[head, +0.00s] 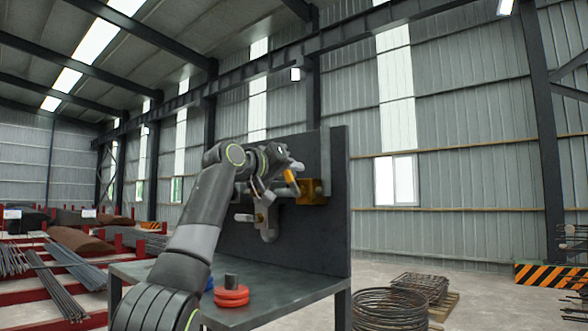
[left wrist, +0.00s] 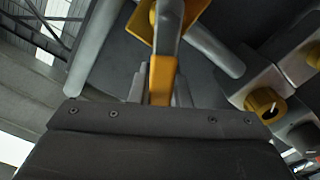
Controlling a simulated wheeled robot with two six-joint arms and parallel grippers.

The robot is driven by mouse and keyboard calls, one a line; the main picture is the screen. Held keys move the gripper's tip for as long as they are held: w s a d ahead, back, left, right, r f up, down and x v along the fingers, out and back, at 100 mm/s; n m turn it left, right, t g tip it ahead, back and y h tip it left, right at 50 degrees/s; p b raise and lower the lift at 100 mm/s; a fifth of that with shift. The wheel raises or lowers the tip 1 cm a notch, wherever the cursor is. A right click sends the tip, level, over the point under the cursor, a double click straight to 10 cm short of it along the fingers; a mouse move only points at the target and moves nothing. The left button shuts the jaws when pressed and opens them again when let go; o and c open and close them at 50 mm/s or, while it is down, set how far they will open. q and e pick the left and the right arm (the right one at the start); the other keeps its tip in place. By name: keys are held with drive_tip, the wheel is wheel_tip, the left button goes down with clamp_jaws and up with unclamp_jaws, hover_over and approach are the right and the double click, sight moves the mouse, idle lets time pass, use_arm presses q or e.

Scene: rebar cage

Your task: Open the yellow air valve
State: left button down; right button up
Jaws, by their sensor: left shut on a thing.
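The yellow air valve (head: 314,190) is mounted on a dark upright panel (head: 338,225) behind the bench. Its yellow-orange lever (head: 291,184) stands nearly upright, leaning slightly, at the left of the valve body. My left gripper (head: 288,171) is at the lever's upper end. In the left wrist view the yellow lever (left wrist: 161,80) runs down between the fingers of my left gripper (left wrist: 158,92), which is shut on it. Part of the yellow valve body (left wrist: 141,25) shows behind the lever. The lever's gripped end is partly hidden by the fingers. My right gripper is not in view.
A grey fitting with a brass centre (head: 268,222) sits below and left of the valve. The dark bench (head: 280,296) carries red rings (head: 231,298) near its front. Wire coils (head: 388,306) lie on the floor at right; steel bars (head: 55,285) lie at left.

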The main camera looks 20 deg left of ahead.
use_arm(q)
drive_tip(key=shift+a+n, duration=0.2)
drive_tip(key=shift+n, duration=0.2)
drive_tip(key=shift+f, duration=0.1)
drive_tip(key=c, duration=1.4)
unclamp_jaws()
drive_tip(key=shift+o, duration=0.2)
drive_tip(key=b+v, duration=1.1)
drive_tip(key=v, duration=0.6)
drive_tip(key=shift+s, duration=0.15)
